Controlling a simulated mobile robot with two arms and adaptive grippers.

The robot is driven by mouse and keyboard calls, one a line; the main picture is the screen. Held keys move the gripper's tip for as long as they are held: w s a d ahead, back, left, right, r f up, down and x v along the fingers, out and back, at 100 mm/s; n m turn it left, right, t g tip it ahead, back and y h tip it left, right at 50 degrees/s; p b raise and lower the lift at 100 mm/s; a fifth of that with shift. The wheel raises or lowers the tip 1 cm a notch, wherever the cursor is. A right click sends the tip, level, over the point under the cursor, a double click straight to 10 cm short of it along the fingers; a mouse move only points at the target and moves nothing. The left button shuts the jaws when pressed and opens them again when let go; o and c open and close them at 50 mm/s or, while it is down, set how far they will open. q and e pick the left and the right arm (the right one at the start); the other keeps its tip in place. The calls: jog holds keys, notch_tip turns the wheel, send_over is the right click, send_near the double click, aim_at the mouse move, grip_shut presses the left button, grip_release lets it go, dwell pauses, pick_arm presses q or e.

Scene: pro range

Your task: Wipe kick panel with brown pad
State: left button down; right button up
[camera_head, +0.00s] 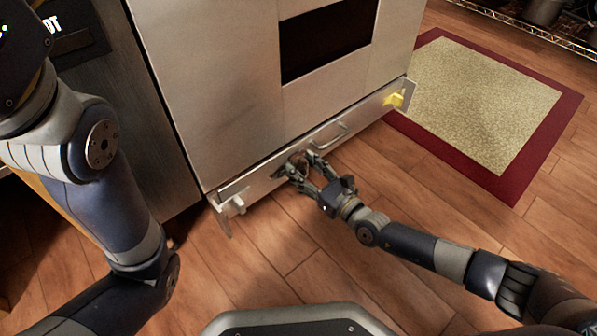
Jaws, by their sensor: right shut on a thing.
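The kick panel (262,178) is the low, pale metal strip along the foot of the range, with a thin bar handle (328,137) near its middle. My right gripper (303,165) is at the front of this panel, just left of the handle. It is shut on a small, dark brownish thing, apparently the brown pad (298,157), mostly hidden by the fingers. The pad seems to be at the panel face, but I cannot tell whether it touches. A yellow patch (394,100) shows at the panel's right end. My left arm is at the left; its fingertips are out of view.
The range front (215,90) with a dark window (325,40) rises above the panel. A small whitish piece (234,205) is at the panel's left end. A red-bordered mat (480,100) lies at right. The wooden floor in front is clear.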

aim_at(267, 179)
jog(key=shift+w+d+r, duration=0.1)
jog(key=shift+w+d, duration=0.55)
jog(key=shift+d, duration=0.35)
jog(key=shift+a, duration=0.1)
jog(key=shift+s+a+p, duration=0.55)
jog(key=shift+s+a, duration=0.55)
jog(key=shift+a, duration=0.5)
jog(key=shift+s+a+p, duration=0.6)
jog(key=shift+s+a, duration=0.5)
jog(key=shift+a, duration=0.45)
jog(key=shift+s+a+p, duration=0.55)
jog(key=shift+s+a, duration=0.55)
jog(key=shift+a, duration=0.5)
jog(key=v, duration=0.6)
jog(key=shift+d, duration=0.2)
